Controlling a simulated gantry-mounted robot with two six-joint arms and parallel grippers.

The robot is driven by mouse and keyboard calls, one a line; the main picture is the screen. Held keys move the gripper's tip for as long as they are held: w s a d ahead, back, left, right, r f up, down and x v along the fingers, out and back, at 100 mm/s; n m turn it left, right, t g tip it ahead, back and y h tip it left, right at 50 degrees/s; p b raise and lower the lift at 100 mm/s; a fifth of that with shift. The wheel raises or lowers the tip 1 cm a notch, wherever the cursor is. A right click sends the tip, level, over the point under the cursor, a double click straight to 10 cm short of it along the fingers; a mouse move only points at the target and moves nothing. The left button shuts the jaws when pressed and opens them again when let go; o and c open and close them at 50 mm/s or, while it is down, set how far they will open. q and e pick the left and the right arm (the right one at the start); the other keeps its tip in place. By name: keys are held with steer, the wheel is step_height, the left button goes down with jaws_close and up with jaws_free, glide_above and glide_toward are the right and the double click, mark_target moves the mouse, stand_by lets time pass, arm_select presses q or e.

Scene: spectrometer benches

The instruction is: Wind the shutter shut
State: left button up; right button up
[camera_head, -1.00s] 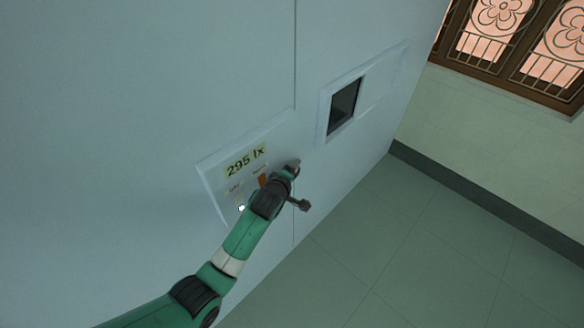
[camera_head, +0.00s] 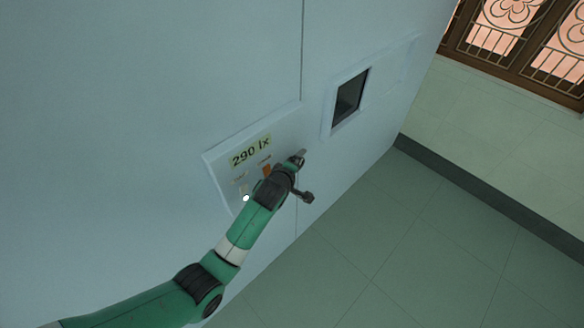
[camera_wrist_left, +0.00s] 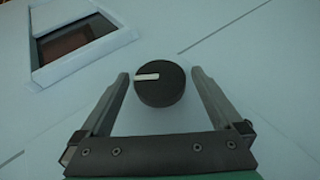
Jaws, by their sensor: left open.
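In the left wrist view a round black knob (camera_wrist_left: 165,92) with a white mark sits on the pale wall between the two fingers of my left gripper (camera_wrist_left: 160,73). The mark points left. The fingers are open, with a visible gap on each side of the knob. In the head view my left gripper (camera_head: 299,158) is at the right part of the control panel (camera_head: 222,161) and hides the knob. The panel's display (camera_head: 250,151) reads 290 lx. The framed opening (camera_head: 350,97) shows dark inside; it also shows in the wrist view (camera_wrist_left: 75,42). My right gripper is not in view.
An orange part (camera_head: 266,171) and a white round spot (camera_head: 246,198) are on the panel beside my wrist. The pale wall (camera_head: 130,110) is otherwise mostly bare. Green tiled floor (camera_head: 420,235) is clear at the right, below a grilled window (camera_head: 520,40).

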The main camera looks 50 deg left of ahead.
arm_select(q)
steer(key=p+v, duration=0.9)
steer(key=v, duration=0.2)
steer(key=shift+w, duration=0.1)
